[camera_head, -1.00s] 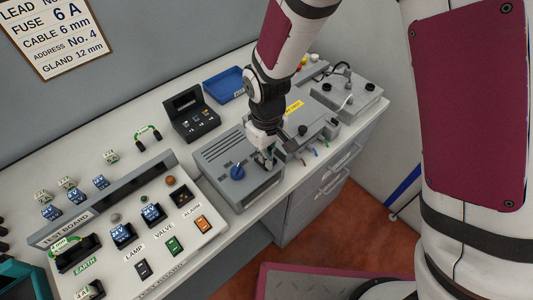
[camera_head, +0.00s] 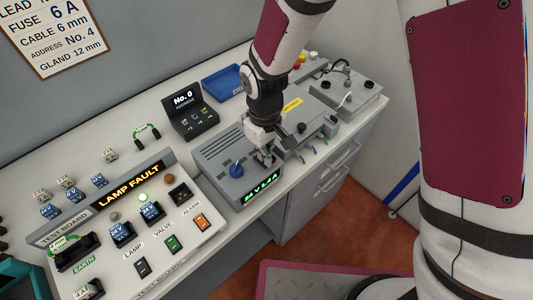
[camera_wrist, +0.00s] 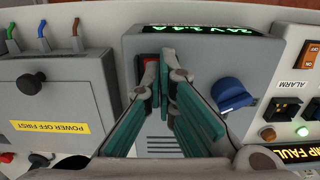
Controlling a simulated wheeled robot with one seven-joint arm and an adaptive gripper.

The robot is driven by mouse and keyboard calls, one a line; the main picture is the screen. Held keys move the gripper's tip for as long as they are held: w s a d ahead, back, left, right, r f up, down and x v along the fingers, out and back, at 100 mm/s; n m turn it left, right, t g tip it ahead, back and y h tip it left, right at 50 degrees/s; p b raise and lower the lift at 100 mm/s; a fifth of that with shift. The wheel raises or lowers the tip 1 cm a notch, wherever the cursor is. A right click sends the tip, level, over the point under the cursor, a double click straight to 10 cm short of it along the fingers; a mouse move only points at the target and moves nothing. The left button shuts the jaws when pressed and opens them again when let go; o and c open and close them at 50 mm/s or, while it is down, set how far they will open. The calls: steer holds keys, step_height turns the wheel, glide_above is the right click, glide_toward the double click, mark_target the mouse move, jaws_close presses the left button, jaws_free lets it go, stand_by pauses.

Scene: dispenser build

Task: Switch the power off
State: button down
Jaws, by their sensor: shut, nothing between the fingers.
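The grey power supply (camera_head: 215,160) stands on the bench with a blue knob (camera_head: 237,169) and a lit green display (camera_head: 262,190). In the wrist view the knob (camera_wrist: 232,95) is right of my fingers and the display (camera_wrist: 200,30) is beyond them. A red switch (camera_wrist: 149,57) on the supply's face shows beside my left finger, which partly hides it. My gripper (camera_head: 267,161) is shut and empty, with its tips close over the supply by the switch; I cannot tell whether they touch it. The fingers also show in the wrist view (camera_wrist: 165,58).
The test board (camera_head: 185,229) lies left, with LAMP FAULT lit and a green lamp (camera_head: 144,197) glowing. The address unit (camera_head: 192,116) reads No. 0. A grey enclosure (camera_wrist: 60,95) labelled POWER OFF FIRST, with coloured wires, stands beside the supply. A blue tray (camera_head: 224,84) is behind.

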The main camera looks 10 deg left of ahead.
steer(key=shift+w+a+f, duration=0.2)
steer(key=shift+w+f, duration=0.1)
steer(key=shift+w, duration=0.15)
steer(key=shift+a+r, duration=0.1)
steer(key=shift+r, duration=0.3)
step_height(320, 180, up, 14)
steer(key=shift+s+p, duration=0.25)
steer(key=shift+p, duration=0.15)
steer(key=d+r+m+t, duration=0.1)
steer(key=d+r+m, duration=0.1)
steer(key=d+r, duration=0.5)
steer(key=s+d+r+m+t, duration=0.2)
steer(key=s+d+r+m, duration=0.1)
steer(key=s+d, duration=0.3)
steer(key=s+d+r+m+t, duration=0.2)
steer(key=s+d+r+m, duration=0.2)
steer(key=d, duration=0.7)
steer(key=shift+s+d+r+m+t+b, duration=0.15)
steer(key=shift+s+r+m+t+b, duration=0.2)
steer(key=shift+s+r, duration=0.55)
